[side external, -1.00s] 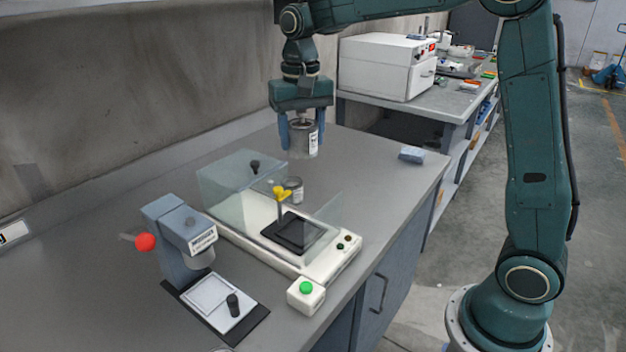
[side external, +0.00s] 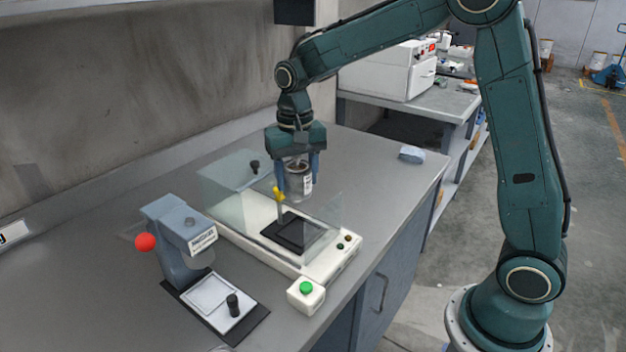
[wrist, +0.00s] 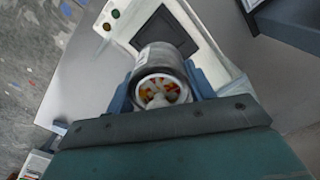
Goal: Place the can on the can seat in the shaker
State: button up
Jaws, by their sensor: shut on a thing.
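My gripper (side external: 298,178) is shut on a metal can (side external: 299,184) with a pale label. In the wrist view the can (wrist: 161,68) sits between the blue fingers of my gripper (wrist: 165,80), and coloured bits show at its near end. The shaker (side external: 330,262) is a cream base with clear guard panels and a yellow-topped clamp post (side external: 279,197). Its dark square can seat (side external: 292,232) is bare in the side view; it also shows in the wrist view (wrist: 168,34). The held can is above and behind the seat, apart from it.
A blue-grey press-like device (side external: 180,245) with a red knob stands left of the shaker. A green button box (side external: 306,295) sits at the bench's front edge. A small blue-grey block (side external: 412,154) lies at the right. Bare bench lies behind the shaker.

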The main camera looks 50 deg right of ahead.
jog(key=shift+f, duration=5.45)
jog(key=shift+f, duration=0.15)
jog(key=o, duration=1.1)
jog(key=shift+c, duration=0.2)
notch_tip(320, 180, up, 12)
jog(key=shift+f, duration=0.1)
jog(key=shift+r, duration=0.25)
